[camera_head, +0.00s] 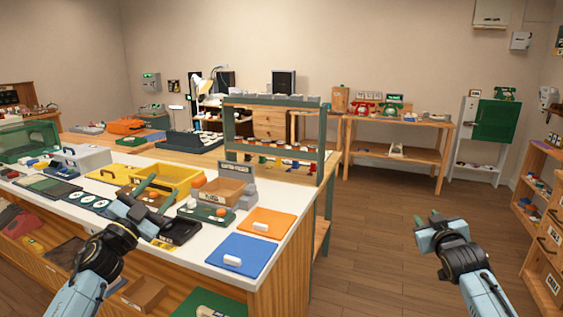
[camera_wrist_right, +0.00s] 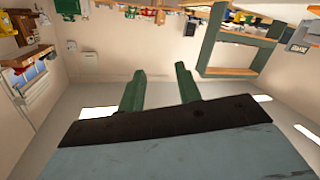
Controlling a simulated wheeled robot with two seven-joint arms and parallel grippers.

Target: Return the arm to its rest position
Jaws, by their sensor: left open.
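My left gripper (camera_head: 158,194) is over the white counter (camera_head: 214,254) at the left in the head view, among trays and boxes. Its green fingers are apart; whether they touch anything below is hard to tell. My right gripper (camera_head: 427,217) is over the open wooden floor at the right, clear of the furniture. In the right wrist view its two green fingers (camera_wrist_right: 160,88) stand apart with nothing between them.
A blue panel (camera_head: 241,255) and an orange panel (camera_head: 266,222) lie on the counter near a yellow bin (camera_head: 183,176). A wooden table (camera_head: 398,124) with red and green phones stands at the back. A shelf (camera_head: 543,190) stands at the right. The floor (camera_head: 375,240) between is free.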

